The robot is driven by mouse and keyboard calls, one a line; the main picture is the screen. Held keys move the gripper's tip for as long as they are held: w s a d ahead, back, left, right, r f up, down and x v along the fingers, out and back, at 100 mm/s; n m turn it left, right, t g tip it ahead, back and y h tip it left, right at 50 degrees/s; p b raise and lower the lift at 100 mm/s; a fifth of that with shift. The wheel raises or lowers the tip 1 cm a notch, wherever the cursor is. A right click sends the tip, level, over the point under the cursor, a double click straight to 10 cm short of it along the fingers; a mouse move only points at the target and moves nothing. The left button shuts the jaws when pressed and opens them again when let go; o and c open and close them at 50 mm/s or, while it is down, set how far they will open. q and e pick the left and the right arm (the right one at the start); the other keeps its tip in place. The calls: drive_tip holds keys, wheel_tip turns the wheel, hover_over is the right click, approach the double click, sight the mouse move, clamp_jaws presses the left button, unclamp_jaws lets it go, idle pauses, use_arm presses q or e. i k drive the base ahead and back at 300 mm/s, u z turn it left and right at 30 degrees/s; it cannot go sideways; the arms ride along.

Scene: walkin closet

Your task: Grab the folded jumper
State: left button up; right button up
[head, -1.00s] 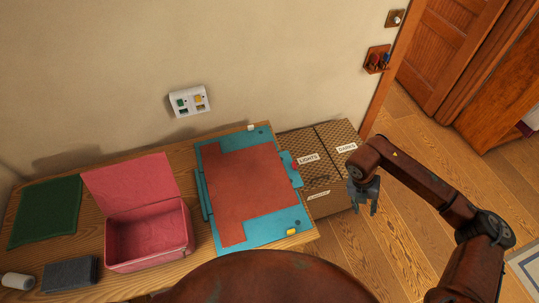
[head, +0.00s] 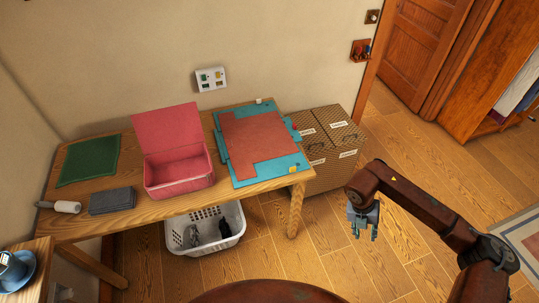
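A flat red-brown garment (head: 258,139), which may be the jumper, lies on a teal folding board (head: 241,179) at the right end of the wooden table (head: 180,207). Its outline is stepped, with a notch at lower right. My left gripper is out of view.
An open pink box (head: 179,174), a green mat (head: 89,160) and a lint roller (head: 63,206) are on the table. A white laundry basket (head: 232,226) stands below.

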sight(113, 200)
drive_tip(key=u, duration=1.5)
